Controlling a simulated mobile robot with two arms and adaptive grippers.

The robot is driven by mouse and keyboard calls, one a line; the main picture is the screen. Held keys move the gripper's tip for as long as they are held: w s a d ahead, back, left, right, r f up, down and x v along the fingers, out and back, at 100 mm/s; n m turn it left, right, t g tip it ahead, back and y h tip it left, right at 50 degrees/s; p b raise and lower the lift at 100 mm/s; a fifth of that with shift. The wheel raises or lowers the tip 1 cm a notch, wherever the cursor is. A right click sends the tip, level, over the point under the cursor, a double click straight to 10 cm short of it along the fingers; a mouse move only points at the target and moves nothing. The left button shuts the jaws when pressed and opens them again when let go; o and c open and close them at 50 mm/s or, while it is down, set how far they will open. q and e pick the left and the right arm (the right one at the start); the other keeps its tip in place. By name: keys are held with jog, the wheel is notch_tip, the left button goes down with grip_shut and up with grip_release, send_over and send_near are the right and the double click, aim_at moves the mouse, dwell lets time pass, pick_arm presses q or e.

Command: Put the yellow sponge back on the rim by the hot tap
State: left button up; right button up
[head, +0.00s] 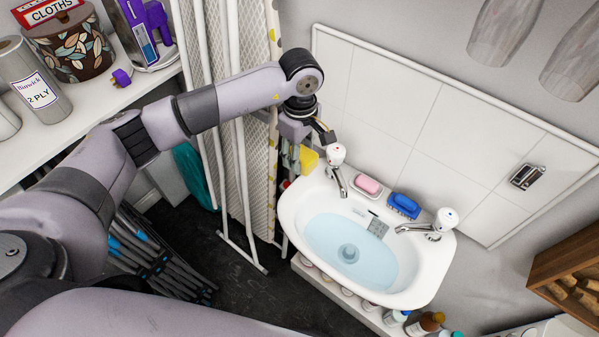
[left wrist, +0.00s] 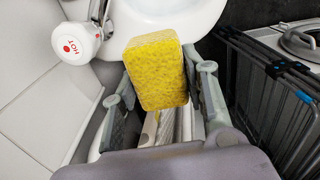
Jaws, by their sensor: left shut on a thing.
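My left gripper (head: 297,158) is at the left end of the white sink (head: 290,215), beside the hot tap (head: 337,158). It is shut on the yellow sponge (head: 309,158), which is partly hidden by the fingers in the head view. In the left wrist view the sponge (left wrist: 157,70) stands out between the two fingers (left wrist: 158,92), with the sink's white rim (left wrist: 180,18) beyond it. The hot tap (left wrist: 76,45), with a red dot and the word HOT, is left of the sponge there. I cannot tell whether the sponge touches the rim. My right gripper is not in view.
A pink soap (head: 368,185) and a blue brush (head: 404,205) lie on the back rim between the hot tap and the cold tap (head: 445,220). Water fills the basin.

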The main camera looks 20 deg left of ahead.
pick_arm(q)
send_over(299, 185)
notch_tip(299, 185, down, 5)
jog(key=shift+r+p, duration=0.1)
jog(key=shift+p, duration=0.3)
notch_tip(299, 185, down, 4)
jog(key=shift+s+d+p, duration=0.1)
jog(key=shift+p, duration=0.3)
jog(key=shift+f, duration=0.45)
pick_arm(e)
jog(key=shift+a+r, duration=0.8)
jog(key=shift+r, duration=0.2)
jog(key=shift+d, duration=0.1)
pick_arm(q)
jog(key=shift+f, duration=0.1)
jog(key=o, duration=1)
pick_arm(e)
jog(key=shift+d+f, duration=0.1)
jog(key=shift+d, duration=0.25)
